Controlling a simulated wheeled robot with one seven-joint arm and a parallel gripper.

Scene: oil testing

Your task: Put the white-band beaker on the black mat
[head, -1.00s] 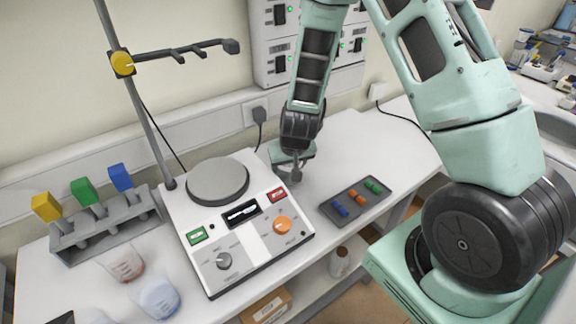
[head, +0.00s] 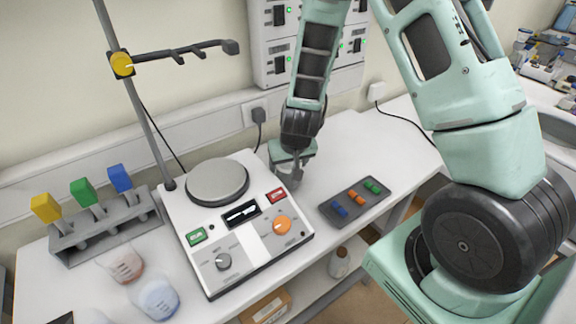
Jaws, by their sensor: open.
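My gripper (head: 290,176) hangs low over the white bench, just right of the hotplate's back edge, and points down. It is open; its fingertips are small and partly hidden, and I see nothing clearly held. A clear beaker (head: 96,317) with a pale look is cut off by the bottom edge at left; I cannot make out its band. A dark corner (head: 62,319), perhaps the black mat, shows to its left, mostly out of frame. My gripper is far to the right of both.
A beaker with a reddish band (head: 125,266) and one with a blue band (head: 158,300) stand left of the hotplate (head: 235,235). A grey rack (head: 105,227) with coloured handles and a clamp stand (head: 148,125) stand behind. A dark tray (head: 355,201) lies right.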

